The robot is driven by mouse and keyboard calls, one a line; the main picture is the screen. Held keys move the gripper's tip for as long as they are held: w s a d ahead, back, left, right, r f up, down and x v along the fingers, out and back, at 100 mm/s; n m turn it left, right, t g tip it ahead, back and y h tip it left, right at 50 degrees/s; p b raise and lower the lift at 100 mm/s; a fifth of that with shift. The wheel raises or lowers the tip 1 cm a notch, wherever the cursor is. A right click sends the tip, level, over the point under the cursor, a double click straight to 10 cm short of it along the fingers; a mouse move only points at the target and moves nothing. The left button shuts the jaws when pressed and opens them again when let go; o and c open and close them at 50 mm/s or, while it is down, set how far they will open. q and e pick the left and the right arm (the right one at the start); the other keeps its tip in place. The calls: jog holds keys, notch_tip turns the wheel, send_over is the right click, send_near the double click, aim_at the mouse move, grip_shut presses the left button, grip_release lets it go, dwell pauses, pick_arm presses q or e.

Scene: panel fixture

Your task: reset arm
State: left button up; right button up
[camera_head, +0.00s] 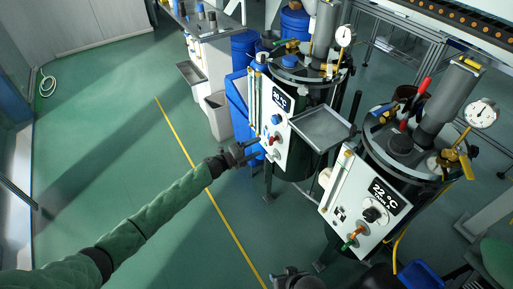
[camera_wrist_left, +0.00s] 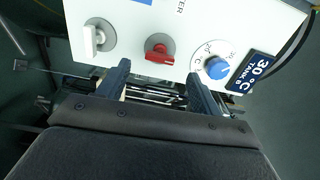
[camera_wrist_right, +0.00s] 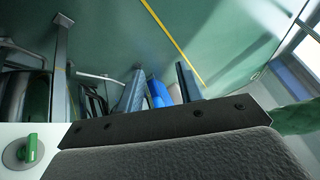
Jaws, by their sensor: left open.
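My left gripper (camera_head: 252,152) is open in front of the white control panel (camera_head: 277,112) of the left tank. In the left wrist view its fingers (camera_wrist_left: 158,80) are spread just below a red knob (camera_wrist_left: 160,54), with nothing between them. A grey-white knob (camera_wrist_left: 96,38) and a blue knob (camera_wrist_left: 215,68) flank the red one, beside a label (camera_wrist_left: 254,72) reading 30 °C, tank B. My right gripper (camera_head: 297,280) is at the bottom edge of the head view. In the right wrist view its fingers (camera_wrist_right: 160,85) are apart and empty. A green knob (camera_wrist_right: 30,150) shows to their left.
The right tank's panel (camera_head: 354,205) reads 22 °C, tank A, and stands close to my right gripper. A grey tray (camera_head: 321,128) sits between the tanks. Blue containers (camera_head: 240,95) stand behind the left tank. The green floor (camera_head: 120,130) at left is open.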

jog(key=shift+w+r, duration=0.1)
jog(key=shift+r, duration=0.15)
pick_arm(q)
jog(key=w+a+r+n+t+y, duration=0.2)
jog(key=w+a+n+t+y, duration=0.4)
jog(key=n+y, duration=0.35)
jog(key=s+a+r+n+g+y, duration=0.3)
jog(key=s+r+n+y, duration=0.25)
jog(key=r+n, duration=0.35)
jog(key=s+d+r+n+g+h+p, duration=0.2)
jog(key=s+n+g+p, duration=0.5)
jog(key=s, duration=2.6)
jog(key=s+f+g, duration=0.2)
jog(key=s, duration=0.6)
jog(key=s+f+g, duration=0.2)
jog(key=s+f, duration=0.1)
jog(key=s, duration=0.6)
jog(key=shift+a+f+n, duration=0.25)
jog(key=shift+a+n, duration=0.1)
pick_arm(e)
jog(key=s+d+r+g+h, duration=0.1)
jog(key=d+r, duration=0.3)
jog(key=r, duration=0.4)
jog(key=s+d+r+g+h, duration=0.1)
jog(key=s+d+r, duration=0.2)
jog(key=r, duration=0.6)
jog(key=shift+d+r+g, duration=0.15)
jog(key=shift+d+g, duration=0.25)
jog(key=shift+d, duration=0.05)
